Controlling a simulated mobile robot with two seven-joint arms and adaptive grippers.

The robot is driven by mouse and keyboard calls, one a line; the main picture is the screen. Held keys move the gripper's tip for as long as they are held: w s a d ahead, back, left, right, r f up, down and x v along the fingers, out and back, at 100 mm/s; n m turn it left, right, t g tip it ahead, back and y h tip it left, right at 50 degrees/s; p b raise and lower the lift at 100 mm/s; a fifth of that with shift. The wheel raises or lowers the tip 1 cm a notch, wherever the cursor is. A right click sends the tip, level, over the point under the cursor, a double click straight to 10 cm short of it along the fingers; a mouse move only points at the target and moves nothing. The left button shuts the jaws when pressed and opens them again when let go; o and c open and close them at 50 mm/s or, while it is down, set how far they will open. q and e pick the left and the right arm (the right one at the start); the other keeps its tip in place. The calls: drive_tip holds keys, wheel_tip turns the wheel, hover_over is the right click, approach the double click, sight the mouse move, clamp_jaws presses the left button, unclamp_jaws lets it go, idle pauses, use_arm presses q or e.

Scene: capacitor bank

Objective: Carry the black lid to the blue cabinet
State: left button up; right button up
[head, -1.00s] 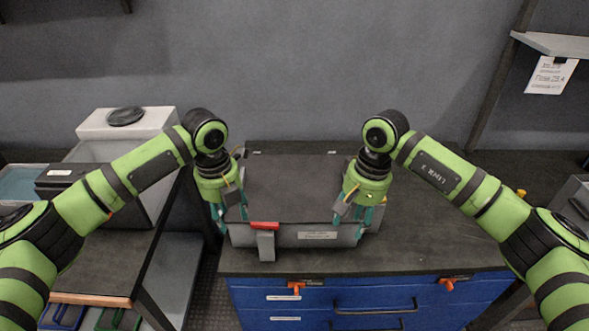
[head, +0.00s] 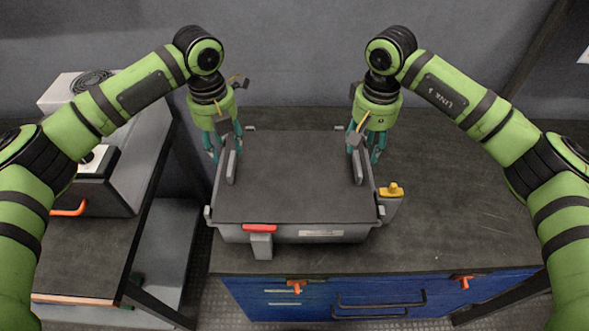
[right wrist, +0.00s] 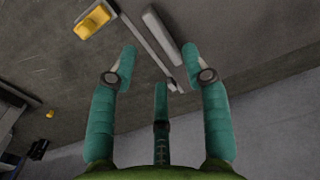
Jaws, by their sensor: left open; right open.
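The black lid (head: 290,190) is a flat dark panel lying on a grey box on top of the blue cabinet (head: 380,290). Upright grey handles stand on it, a left one (head: 232,167) and a right one (head: 358,167). My left gripper (head: 221,152) is open beside the left handle. My right gripper (head: 367,156) is open close to the right handle. In the right wrist view, a grey bar (right wrist: 160,32) lies beyond the open teal fingers (right wrist: 158,60), with nothing between them. Contact with either handle cannot be told.
The grey box (head: 275,236) has a red-topped latch (head: 260,240) in front and a yellow-topped one (head: 390,196) at right. The dark cabinet top (head: 460,200) is clear to the right. A lower bench (head: 85,245) with grey equipment stands at left across a gap.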

use_arm(q)
drive_tip(key=f, duration=0.7)
drive_tip(key=shift+w, duration=0.2)
use_arm(e)
drive_tip(key=f, duration=0.7)
drive_tip(key=shift+w, duration=0.2)
use_arm(q)
clamp_jaws()
use_arm(e)
drive_tip(key=shift+r, duration=0.1)
clamp_jaws()
use_arm(q)
drive_tip(key=shift+r, duration=0.15)
